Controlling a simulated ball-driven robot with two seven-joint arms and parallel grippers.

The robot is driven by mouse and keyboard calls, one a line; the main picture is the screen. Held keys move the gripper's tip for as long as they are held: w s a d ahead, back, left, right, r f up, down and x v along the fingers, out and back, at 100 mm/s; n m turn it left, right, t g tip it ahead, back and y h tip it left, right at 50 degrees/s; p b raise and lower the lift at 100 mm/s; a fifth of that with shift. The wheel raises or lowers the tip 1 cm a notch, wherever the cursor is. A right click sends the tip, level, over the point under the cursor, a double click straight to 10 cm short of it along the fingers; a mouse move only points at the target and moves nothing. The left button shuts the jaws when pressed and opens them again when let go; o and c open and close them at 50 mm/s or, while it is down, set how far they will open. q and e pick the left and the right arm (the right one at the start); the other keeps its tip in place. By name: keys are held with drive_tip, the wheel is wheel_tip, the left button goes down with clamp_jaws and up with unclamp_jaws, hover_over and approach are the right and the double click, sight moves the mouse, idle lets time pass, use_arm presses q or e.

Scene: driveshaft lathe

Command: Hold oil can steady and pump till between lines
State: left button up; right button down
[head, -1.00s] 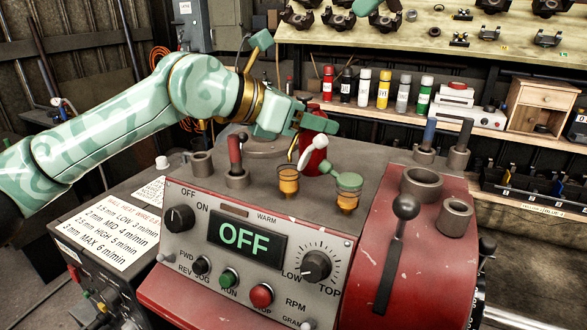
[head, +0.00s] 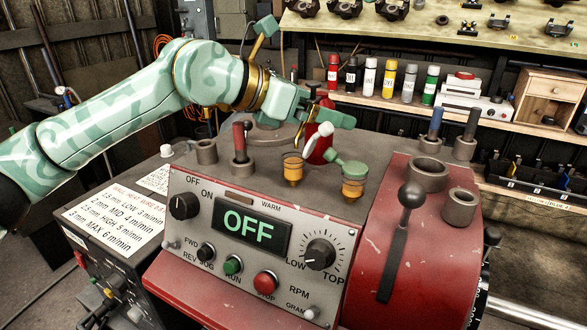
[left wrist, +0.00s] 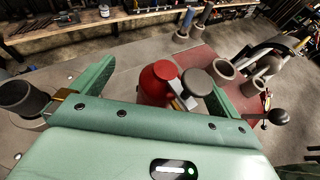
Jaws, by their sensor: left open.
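The red oil can (head: 318,152) stands on top of the lathe headstock, behind two small cups of amber oil. My left gripper (head: 328,115) is at the can's upper part and hides some of it. In the left wrist view, the can's red top (left wrist: 158,80) lies between the spread fingers of my left gripper (left wrist: 163,84). Whether either finger touches it is unclear. The left cup (head: 293,171) and the right cup (head: 353,188) hold amber oil; their lines are too small to read. My right gripper is out of view.
The control panel display (head: 248,225) reads OFF. A lever with a dark knob (head: 411,195) rises at the right. A red-handled tool (head: 239,140) stands in a holder left of the cups. Grey round holders (head: 427,172) stand at the right. Coloured bottles line the back shelf.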

use_arm(q)
drive_tip(key=s+a, duration=0.1)
drive_tip(key=a, duration=0.2)
drive_tip(key=s+a, duration=0.1)
drive_tip(key=a, duration=0.1)
drive_tip(key=shift+s+r, duration=0.35)
idle(0.5)
